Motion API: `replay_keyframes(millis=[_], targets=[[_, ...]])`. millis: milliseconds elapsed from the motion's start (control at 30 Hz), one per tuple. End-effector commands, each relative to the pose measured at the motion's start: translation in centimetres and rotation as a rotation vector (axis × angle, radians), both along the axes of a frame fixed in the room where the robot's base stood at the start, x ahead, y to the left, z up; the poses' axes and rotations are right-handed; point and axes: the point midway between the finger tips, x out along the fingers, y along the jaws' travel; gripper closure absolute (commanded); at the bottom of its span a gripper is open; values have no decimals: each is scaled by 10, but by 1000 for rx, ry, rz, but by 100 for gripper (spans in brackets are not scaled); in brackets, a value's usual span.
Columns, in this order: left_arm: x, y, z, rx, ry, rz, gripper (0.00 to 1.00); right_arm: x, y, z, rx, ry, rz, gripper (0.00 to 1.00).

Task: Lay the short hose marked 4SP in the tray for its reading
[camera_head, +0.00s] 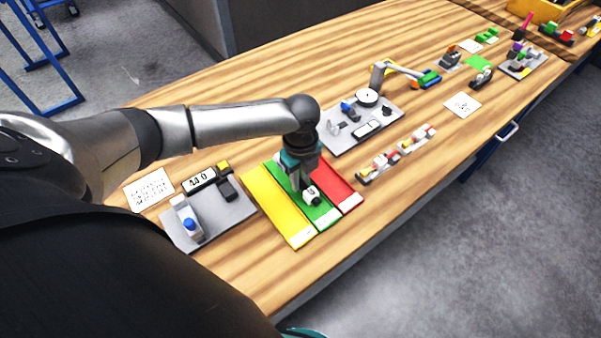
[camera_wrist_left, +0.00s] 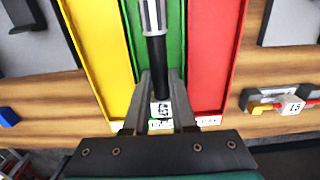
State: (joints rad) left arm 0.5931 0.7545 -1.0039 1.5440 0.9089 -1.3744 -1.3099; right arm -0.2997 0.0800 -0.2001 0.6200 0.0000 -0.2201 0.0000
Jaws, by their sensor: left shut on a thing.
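My left gripper (camera_head: 309,192) is shut on a short black hose (camera_wrist_left: 157,66) with a silver end fitting. A small white label with dark print lies by the hose's near end in the left wrist view; I cannot read it surely as 4SP. The gripper holds the hose low over the green tray (camera_head: 327,218), lengthwise along it; I cannot tell whether it touches the bottom. The yellow tray (camera_head: 276,207) lies to the left and the red tray (camera_head: 341,188) to the right. My right gripper is not in view.
A grey test plate (camera_head: 235,213) with a display (camera_head: 199,180) stands left of the trays, beside a printed card (camera_head: 149,190). A second grey plate (camera_head: 391,125) with instruments stands behind. Small labelled parts (camera_head: 378,165) lie right of the trays. The table's front edge is close.

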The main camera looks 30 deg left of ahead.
Motion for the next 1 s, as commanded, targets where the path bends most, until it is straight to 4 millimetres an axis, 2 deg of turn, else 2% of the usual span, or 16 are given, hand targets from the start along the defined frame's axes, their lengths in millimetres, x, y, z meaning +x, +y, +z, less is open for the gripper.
replay_keyframes(millis=[667,700,933,1000], targets=[[0,0,-14,0,0,-1,100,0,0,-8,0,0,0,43],[0,0,-13,0,0,-1,71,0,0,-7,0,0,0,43],[0,0,-13,0,0,0,45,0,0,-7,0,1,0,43],[0,0,-13,0,0,0,41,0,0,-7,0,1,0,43]])
